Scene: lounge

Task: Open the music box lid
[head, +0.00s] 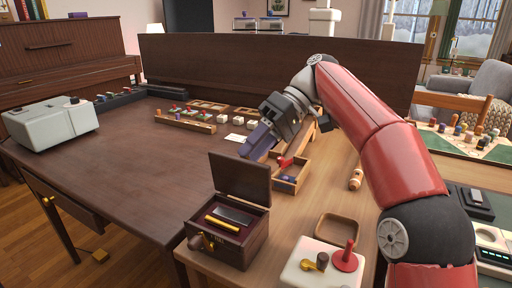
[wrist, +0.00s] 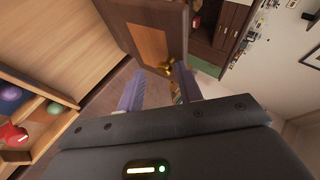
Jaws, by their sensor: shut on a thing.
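The music box (head: 228,238) is a dark wooden box at the front, with a brass crank on its left side. Its lid (head: 241,180) stands up, open, at the back. Inside lie a yellow bar and a grey plate on dark red lining. My gripper (head: 247,153) reaches down from behind, with its purple fingertips at the lid's top edge. In the wrist view the fingers (wrist: 160,74) straddle a brass piece (wrist: 167,68) on the edge of the lid (wrist: 155,30), whose outer face has a lighter inlaid panel. The fingers partly hide the contact.
An open wooden tray (head: 302,178) with coloured balls stands right behind the box. A white block (head: 325,268) with a red knob and an empty wooden dish (head: 338,229) stand at its right. A grey-white device (head: 50,125) sits far left. The table's left middle is clear.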

